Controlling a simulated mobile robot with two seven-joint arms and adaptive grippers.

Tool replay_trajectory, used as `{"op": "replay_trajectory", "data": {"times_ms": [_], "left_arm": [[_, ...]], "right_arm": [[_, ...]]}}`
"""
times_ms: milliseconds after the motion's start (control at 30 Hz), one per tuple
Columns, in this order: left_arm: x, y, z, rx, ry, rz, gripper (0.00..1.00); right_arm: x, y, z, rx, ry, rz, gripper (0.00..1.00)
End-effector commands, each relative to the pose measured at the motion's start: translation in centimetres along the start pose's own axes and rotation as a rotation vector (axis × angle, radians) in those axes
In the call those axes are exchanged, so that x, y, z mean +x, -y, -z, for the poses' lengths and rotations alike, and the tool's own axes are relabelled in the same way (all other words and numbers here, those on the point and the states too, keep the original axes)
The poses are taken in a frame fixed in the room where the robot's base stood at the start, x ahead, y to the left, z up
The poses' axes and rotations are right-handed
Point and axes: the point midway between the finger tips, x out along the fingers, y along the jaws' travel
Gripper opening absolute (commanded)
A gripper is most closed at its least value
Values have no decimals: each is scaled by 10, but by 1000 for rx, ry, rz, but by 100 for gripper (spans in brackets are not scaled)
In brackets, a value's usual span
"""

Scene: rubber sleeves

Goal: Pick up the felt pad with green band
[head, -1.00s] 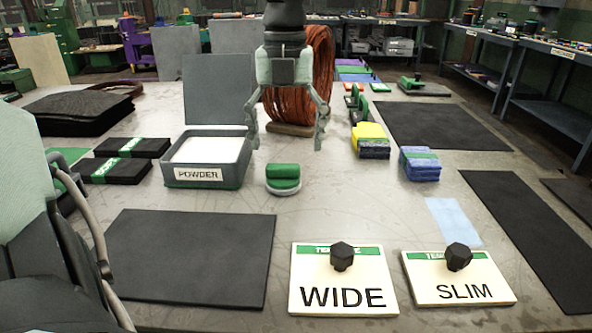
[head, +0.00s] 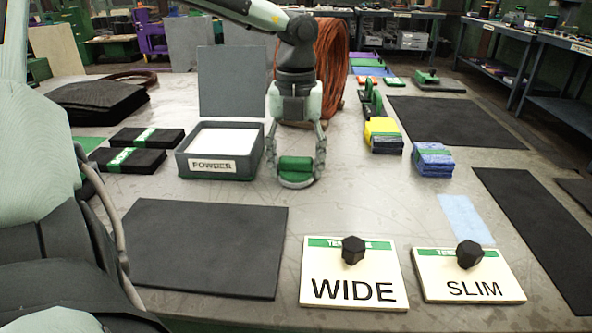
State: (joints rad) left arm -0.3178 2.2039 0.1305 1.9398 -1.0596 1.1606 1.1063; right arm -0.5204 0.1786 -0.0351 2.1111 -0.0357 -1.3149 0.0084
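The felt pad with green band (head: 296,164) is a small green, rounded block with a pale base. It sits on the table in the middle of the head view, right of the powder box. My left gripper (head: 298,173) points down over it, one finger at each end. The fingers are drawn in to about the pad's width and appear to touch its ends. The pad's base still looks to be on the table. My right gripper is not in view.
The open powder box (head: 215,168) stands close on the left, with black pads (head: 130,159) beyond it. Yellow (head: 383,130) and blue (head: 433,158) pads lie to the right. WIDE (head: 353,290) and SLIM (head: 471,288) plates and a dark mat (head: 200,245) are in front.

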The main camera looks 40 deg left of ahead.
Motion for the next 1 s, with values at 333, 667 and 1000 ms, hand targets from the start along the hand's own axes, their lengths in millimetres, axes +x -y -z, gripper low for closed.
{"op": "replay_trajectory", "data": {"times_ms": [333,667,1000], "left_arm": [[0,0,0,0,1,0,29],[-15,0,-1,0,4,1,29],[-64,-35,-3,-3,5,6,29]], "right_arm": [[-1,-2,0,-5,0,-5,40],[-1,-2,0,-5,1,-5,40],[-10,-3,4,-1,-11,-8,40]]}}
